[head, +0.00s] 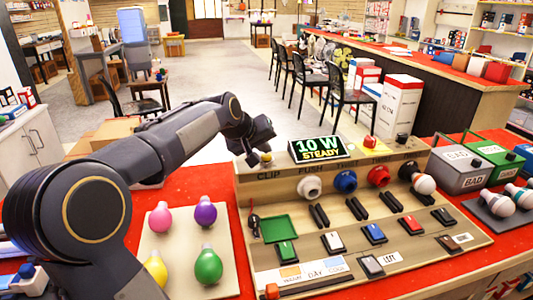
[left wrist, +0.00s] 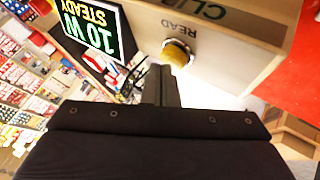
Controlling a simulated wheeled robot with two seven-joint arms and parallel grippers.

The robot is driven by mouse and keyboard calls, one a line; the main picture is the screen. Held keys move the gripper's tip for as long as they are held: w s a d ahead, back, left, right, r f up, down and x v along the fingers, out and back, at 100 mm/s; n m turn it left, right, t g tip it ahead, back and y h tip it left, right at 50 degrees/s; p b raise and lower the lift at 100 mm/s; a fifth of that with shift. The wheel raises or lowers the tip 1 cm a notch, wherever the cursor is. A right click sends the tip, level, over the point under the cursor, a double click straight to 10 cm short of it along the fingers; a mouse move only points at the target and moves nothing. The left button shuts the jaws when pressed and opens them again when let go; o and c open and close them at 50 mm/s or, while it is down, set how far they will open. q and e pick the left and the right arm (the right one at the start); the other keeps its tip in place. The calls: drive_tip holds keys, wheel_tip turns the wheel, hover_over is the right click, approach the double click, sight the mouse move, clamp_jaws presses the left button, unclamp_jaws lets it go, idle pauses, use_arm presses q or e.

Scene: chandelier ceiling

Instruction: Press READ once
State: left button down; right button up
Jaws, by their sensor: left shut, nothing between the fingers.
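The READ button (left wrist: 178,52) is a round yellow-brass knob beside the printed word READ, upside down in the left wrist view. In the head view it shows as a small yellow spot (head: 266,157) at the top left of the wooden test panel (head: 243,200). My left gripper (left wrist: 161,68) is shut and empty, its fingertips just beside the button. I cannot tell whether they touch it. In the head view the left gripper (head: 262,142) hangs right over the button. The display (head: 319,149) reads "10 W STEADY". My right gripper is not in view.
Coloured sockets, one holding a white bulb (head: 424,183), and several switches fill the panel. A board (head: 180,245) with coloured bulbs lies to the left on the red table (head: 222,188).

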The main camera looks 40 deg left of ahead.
sight(264, 157)
use_arm(q)
drive_tip(key=shift+r+p, duration=0.35)
drive_tip(key=shift+r, duration=0.25)
wheel_tip(264, 157, up, 5)
drive_tip(key=p, duration=0.4)
drive_tip(key=shift+r+p, duration=0.1)
drive_tip(key=shift+p, duration=0.25)
idle(0.5)
